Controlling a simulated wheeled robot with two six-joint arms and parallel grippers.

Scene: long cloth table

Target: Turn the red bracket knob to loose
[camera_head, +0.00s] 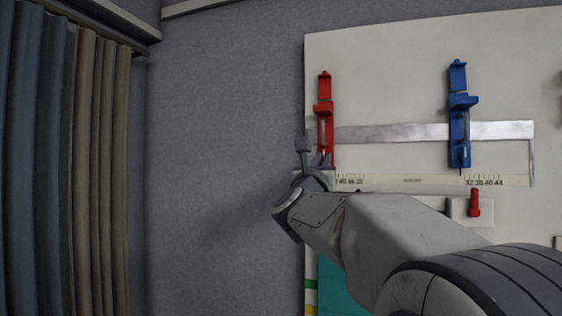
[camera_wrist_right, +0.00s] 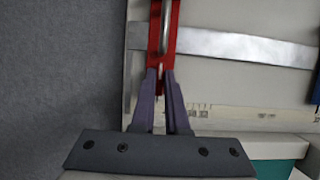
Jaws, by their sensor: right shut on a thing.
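The red bracket (camera_head: 324,112) sits on the left part of the pale table, across the left end of a flat metal bar (camera_head: 400,132). In the right wrist view, the red bracket (camera_wrist_right: 173,40) runs down from the top edge to my fingers. My right gripper (camera_head: 319,161) is at the bracket's lower end. In the wrist view its two dark fingers (camera_wrist_right: 161,78) are shut on the bracket's knob there. The knob is mostly hidden between the fingertips, so its turn position cannot be told. My left gripper is not in view.
A blue bracket (camera_head: 459,115) stands across the bar further right. A printed ruler strip (camera_head: 415,181) runs below the bar. A red lever (camera_head: 474,203) on a pale block is close above my right arm. Curtains (camera_head: 95,150) hang at left; the grey floor (camera_head: 220,120) between is clear.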

